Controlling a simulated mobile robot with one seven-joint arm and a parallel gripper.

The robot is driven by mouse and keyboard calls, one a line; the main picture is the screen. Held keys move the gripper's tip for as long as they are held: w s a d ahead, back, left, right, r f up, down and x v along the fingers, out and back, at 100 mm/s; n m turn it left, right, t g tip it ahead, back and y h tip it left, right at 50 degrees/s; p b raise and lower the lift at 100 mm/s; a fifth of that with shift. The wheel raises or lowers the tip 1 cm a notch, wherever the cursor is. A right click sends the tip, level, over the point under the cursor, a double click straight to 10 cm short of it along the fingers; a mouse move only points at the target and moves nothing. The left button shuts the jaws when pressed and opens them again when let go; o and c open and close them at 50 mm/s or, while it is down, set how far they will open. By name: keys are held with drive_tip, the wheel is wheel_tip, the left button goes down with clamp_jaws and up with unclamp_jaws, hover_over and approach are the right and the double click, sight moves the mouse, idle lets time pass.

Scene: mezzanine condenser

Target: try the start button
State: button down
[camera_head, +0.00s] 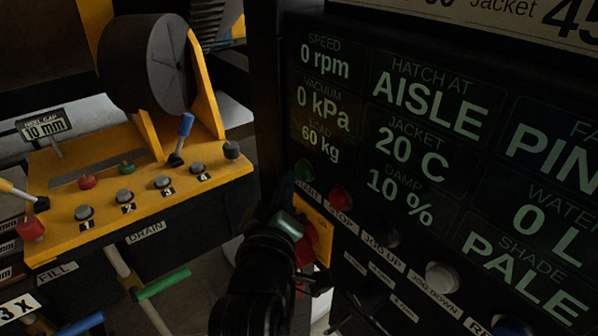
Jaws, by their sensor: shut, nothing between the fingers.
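The start button (303,170) is a small green round button at the left end of the button row on the dark panel. Its label below is partly covered by my gripper. My gripper (288,205) is dark, shut and empty, reaching up from the bottom middle. Its tip shows just below and left of the start button in the picture; I cannot tell whether they touch. The display above reads speed 0 rpm.
The red stop button (340,198) sits right of start. A red knob (305,246) on a yellow plate (321,236) is close beside my gripper, partly hidden. Left stands a yellow console (105,205) with buttons and levers. A white jog button (442,277) is farther right.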

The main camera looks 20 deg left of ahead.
drive_tip(key=shift+s+a, duration=0.15)
drive_tip(key=shift+s, duration=0.1)
drive_tip(key=shift+s+a+b, duration=0.2)
drive_tip(key=shift+s+a, duration=0.6)
drive_tip(key=shift+s, duration=0.2)
drive_tip(key=shift+s+a+b, duration=0.15)
drive_tip(key=shift+s+a, duration=0.65)
drive_tip(key=shift+s, duration=0.2)
